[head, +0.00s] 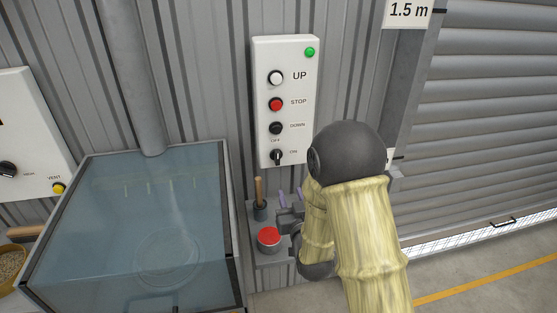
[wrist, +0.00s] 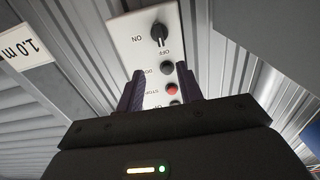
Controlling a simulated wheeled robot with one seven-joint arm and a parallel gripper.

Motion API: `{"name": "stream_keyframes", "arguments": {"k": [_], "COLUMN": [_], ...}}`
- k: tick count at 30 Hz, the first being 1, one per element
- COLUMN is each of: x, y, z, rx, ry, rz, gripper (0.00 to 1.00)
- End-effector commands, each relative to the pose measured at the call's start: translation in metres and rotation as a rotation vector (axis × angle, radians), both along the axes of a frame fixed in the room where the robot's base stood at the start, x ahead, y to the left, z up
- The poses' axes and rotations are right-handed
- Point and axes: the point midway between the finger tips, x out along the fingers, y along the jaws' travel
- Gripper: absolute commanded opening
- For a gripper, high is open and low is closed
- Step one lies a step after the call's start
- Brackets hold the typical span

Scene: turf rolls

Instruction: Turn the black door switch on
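The black door switch (head: 277,156) is a rotary knob at the bottom of the white control panel (head: 262,110). OFF is printed above it and ON to its right. Its handle stands upright, in line with OFF. In the wrist view the panel is upside down, and the switch (wrist: 158,35) shows beyond the fingertips with nothing on it. In the wrist view my gripper (wrist: 158,76) is open and empty, the fingers apart. My arm hides part of the gripper in the head view.
The panel also has white UP (head: 276,78), red STOP (head: 276,104) and black DOWN (head: 276,128) buttons and a green light (head: 310,52). A red-topped button (head: 269,237) and a wooden-handled tool (head: 260,191) are near my gripper. A glass-topped box (head: 130,240) is left.

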Motion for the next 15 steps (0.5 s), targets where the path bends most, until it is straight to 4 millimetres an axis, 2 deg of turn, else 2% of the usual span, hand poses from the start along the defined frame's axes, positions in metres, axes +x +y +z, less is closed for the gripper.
{"name": "stream_keyframes", "arguments": {"k": [5, 15], "x": [0.011, 0.06], "y": [0.003, 0.017], "z": [0.001, 0.003], "rx": [0.0, 0.0], "ry": [0.0, 0.0], "rz": [0.0, -0.001], "gripper": [0.36, 0.36]}}
